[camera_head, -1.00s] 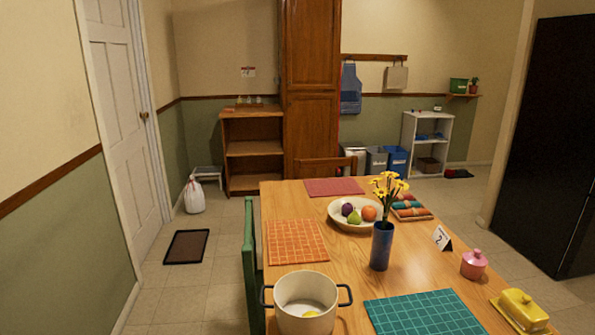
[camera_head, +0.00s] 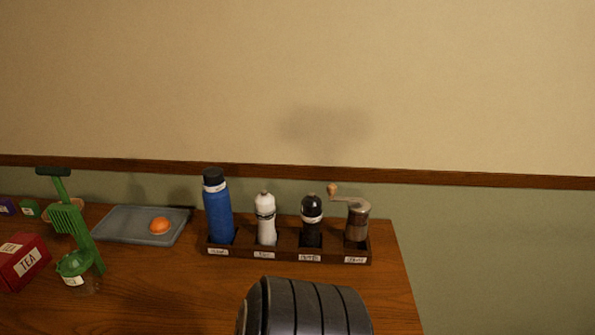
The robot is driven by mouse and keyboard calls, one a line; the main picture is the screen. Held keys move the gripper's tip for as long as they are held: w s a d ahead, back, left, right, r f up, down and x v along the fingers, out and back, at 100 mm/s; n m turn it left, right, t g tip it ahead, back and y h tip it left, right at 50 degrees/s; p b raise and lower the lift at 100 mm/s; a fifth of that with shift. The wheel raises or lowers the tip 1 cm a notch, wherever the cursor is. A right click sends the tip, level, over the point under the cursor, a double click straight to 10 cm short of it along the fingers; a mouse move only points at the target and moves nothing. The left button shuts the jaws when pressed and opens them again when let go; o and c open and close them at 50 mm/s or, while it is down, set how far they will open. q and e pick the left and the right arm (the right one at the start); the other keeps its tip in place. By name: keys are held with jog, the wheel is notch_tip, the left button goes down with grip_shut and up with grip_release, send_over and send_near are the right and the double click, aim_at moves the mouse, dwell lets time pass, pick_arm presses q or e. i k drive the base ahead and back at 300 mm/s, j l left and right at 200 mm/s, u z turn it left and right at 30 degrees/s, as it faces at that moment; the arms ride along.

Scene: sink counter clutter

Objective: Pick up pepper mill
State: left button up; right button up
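A dark brown wooden rack (camera_head: 222,251) with labelled compartments stands on the wooden counter near the wall. The black mill (camera_head: 311,222), with a pale band around it, stands upright in the third compartment from the left; I take it as the pepper mill, though its label is too blurred to read surely. To its left is a similar white mill (camera_head: 265,219). To its right is a hand-crank grinder (camera_head: 356,223) with a wooden knob. Neither of my grippers shows in the head view.
A blue bottle (camera_head: 217,211) fills the rack's left compartment. A grey tray (camera_head: 128,225) holds an orange fruit (camera_head: 160,226). A green utensil (camera_head: 75,228) and red tea box (camera_head: 22,262) are at left. A dark ribbed shape (camera_head: 304,309), unclear, rises in front. The counter ends right.

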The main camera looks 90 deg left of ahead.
aim_at(310, 237)
jog(key=u, duration=2.4)
jog(key=j+u, duration=0.1)
jog(key=u, duration=0.2)
jog(key=k+j+u, duration=0.2)
jog(key=j, duration=0.25)
jog(key=j+u, duration=0.25)
jog(key=j, duration=0.15)
